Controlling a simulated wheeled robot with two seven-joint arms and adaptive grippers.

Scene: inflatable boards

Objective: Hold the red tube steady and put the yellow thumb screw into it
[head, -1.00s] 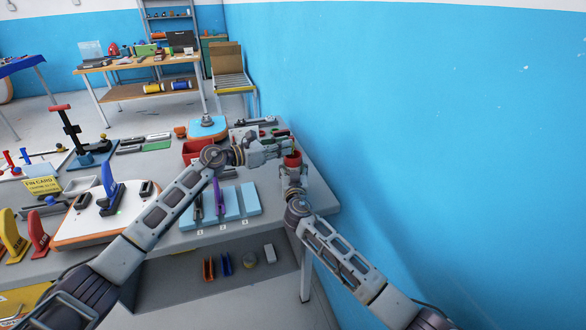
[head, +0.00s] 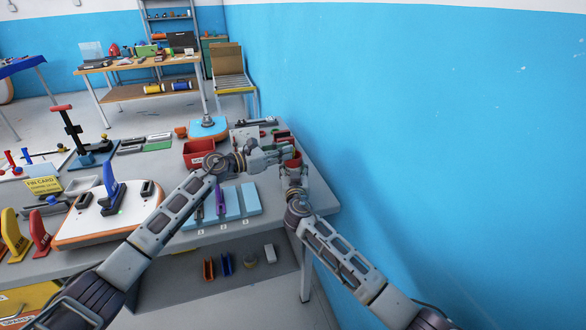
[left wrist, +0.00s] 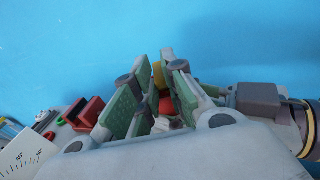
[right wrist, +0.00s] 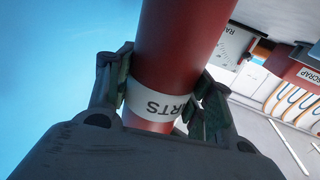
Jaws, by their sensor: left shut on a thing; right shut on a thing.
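The red tube (head: 295,161) is upright near the right end of the workbench. My right gripper (head: 294,175) is shut around it; in the right wrist view the tube (right wrist: 178,45) has a white label between the fingers. My left gripper (head: 283,151) is at the tube's top, coming from the left. In the left wrist view its green-padded fingers are shut on the yellow thumb screw (left wrist: 158,73), which is mostly hidden by them. A little red (left wrist: 165,104) shows below the screw between the fingers. I cannot tell whether the screw touches the tube.
A red bin (head: 197,151) stands left of my left wrist. A white board with a blue fin (head: 115,195) is further left. The blue wall (head: 420,150) is close on the right.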

